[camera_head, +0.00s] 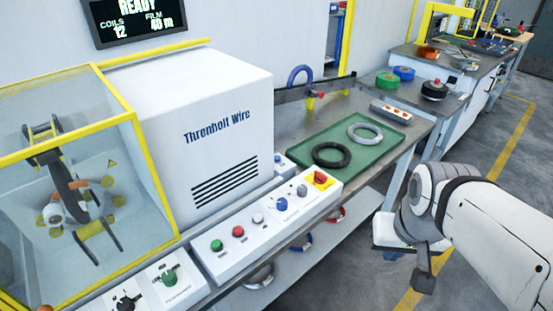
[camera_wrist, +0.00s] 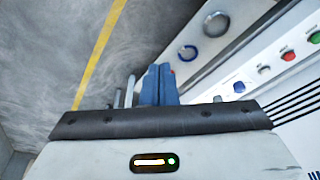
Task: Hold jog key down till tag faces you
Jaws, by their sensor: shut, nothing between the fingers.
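The white control box (camera_head: 262,240) on the bench front carries a green button (camera_head: 217,245), a red button (camera_head: 238,231), a white button (camera_head: 258,219), a blue button (camera_head: 281,204) and a grey knob (camera_head: 302,191). Its labels are too small to read, so I cannot tell which is the jog key. My gripper's blue fingers (camera_wrist: 158,86) are together and empty in the wrist view, apart from the blue button (camera_wrist: 239,87) and the white button (camera_wrist: 264,69).
A red stop button (camera_head: 320,178) on yellow sits at the box's far end. Behind it a green tray (camera_head: 347,145) holds a black ring (camera_head: 331,154) and a grey ring (camera_head: 365,132). A lower shelf (camera_head: 320,245) holds more rings. The display (camera_head: 134,18) reads READY.

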